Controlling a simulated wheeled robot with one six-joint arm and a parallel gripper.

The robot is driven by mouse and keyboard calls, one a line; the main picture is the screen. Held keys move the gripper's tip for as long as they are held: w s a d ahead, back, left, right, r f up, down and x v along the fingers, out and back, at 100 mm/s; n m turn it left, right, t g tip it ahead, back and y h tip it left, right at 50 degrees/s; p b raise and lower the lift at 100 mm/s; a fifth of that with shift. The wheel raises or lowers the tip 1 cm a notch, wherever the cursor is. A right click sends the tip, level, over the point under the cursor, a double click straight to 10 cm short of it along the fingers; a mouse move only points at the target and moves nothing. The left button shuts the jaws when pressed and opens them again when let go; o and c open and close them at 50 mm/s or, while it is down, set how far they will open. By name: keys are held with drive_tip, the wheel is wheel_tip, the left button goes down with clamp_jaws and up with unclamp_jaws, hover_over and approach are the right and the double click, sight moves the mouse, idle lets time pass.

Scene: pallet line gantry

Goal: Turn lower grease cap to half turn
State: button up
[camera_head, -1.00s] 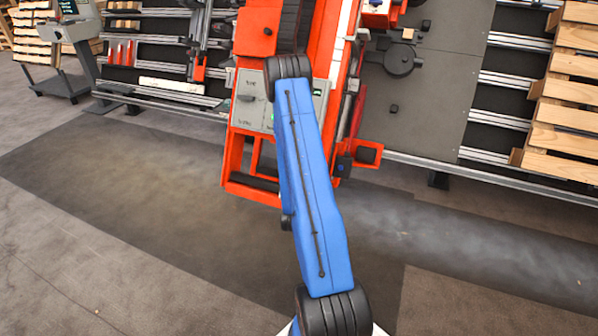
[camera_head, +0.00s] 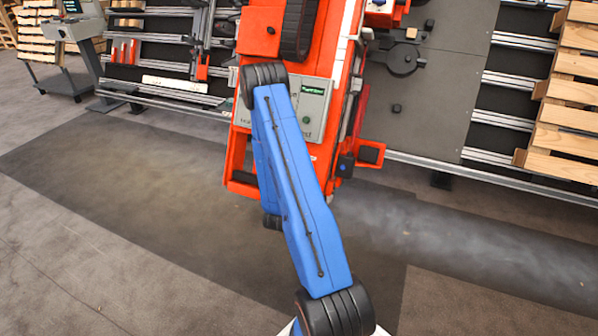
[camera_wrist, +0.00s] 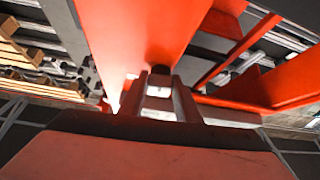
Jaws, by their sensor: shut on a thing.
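In the wrist view my gripper (camera_wrist: 159,88) has its two fingers close together in front of a red-orange machine face. It is shut on a small dark piece (camera_wrist: 160,70) at its fingertips, which I take to be the lower grease cap. The fingers hide most of the cap, and its turn angle cannot be read. In the head view my blue arm reaches up to the red-orange machine (camera_head: 262,28), and the gripper and cap are hidden there.
A grey control panel (camera_head: 313,108) with a small green display is on the machine, partly behind my arm. Wooden pallets (camera_head: 568,95) stand at the right. A grey console (camera_head: 72,30) stands at the far left. The floor in front is clear.

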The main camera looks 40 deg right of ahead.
drive_tip(key=o, duration=1)
drive_tip(key=shift+o, duration=0.2)
drive_tip(key=shift+a, duration=0.1)
drive_tip(key=v, duration=1.1)
drive_tip(key=shift+s+a+f, duration=0.15)
drive_tip(key=shift+s+a, duration=0.05)
drive_tip(key=shift+a, duration=0.15)
